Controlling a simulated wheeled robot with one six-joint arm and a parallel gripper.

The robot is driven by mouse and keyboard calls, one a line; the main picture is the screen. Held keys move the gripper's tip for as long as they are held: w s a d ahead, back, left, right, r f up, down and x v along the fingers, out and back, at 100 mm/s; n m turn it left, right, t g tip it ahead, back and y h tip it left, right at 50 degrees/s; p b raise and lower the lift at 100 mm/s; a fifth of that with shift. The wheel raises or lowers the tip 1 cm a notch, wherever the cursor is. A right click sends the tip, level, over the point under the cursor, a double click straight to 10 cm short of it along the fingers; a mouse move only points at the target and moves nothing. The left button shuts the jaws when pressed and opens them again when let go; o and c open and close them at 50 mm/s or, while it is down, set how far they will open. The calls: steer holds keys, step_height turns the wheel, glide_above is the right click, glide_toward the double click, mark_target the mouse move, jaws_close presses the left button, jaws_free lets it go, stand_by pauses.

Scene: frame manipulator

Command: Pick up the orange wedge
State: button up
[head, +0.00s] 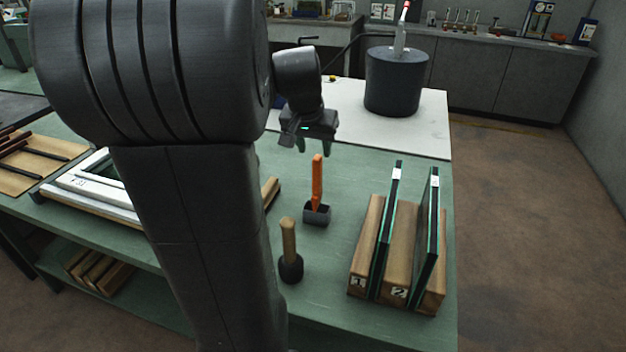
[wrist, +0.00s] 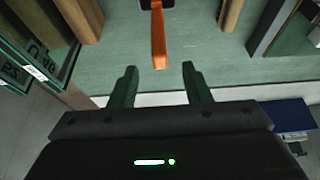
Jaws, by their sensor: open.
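The orange wedge (head: 317,182) stands upright in a small dark holder (head: 317,213) on the green worktop. My gripper (head: 313,146) is above and behind the wedge in the head view, fingers apart and empty. In the wrist view the orange wedge (wrist: 158,40) lies ahead of the gap between the two green fingertips of my gripper (wrist: 159,72), roughly centred between them. The wedge's tip looks close to the fingertips but not between them. Part of the holder (wrist: 155,4) shows at the top edge.
A mallet (head: 289,250) with a wooden handle stands nearer. A wooden rack (head: 361,250) with upright glass panes is to the right. A dark cylinder (head: 393,85) stands on the white surface behind. White frame pieces (head: 92,185) lie left. Green worktop between holder and rack is clear.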

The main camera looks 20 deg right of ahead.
mark_target(318, 165)
steer(key=x, duration=0.8)
steer(key=shift+d+f+p, duration=0.1)
steer(key=shift+f+p, duration=0.05)
steer(key=shift+p, duration=0.2)
jaws_close()
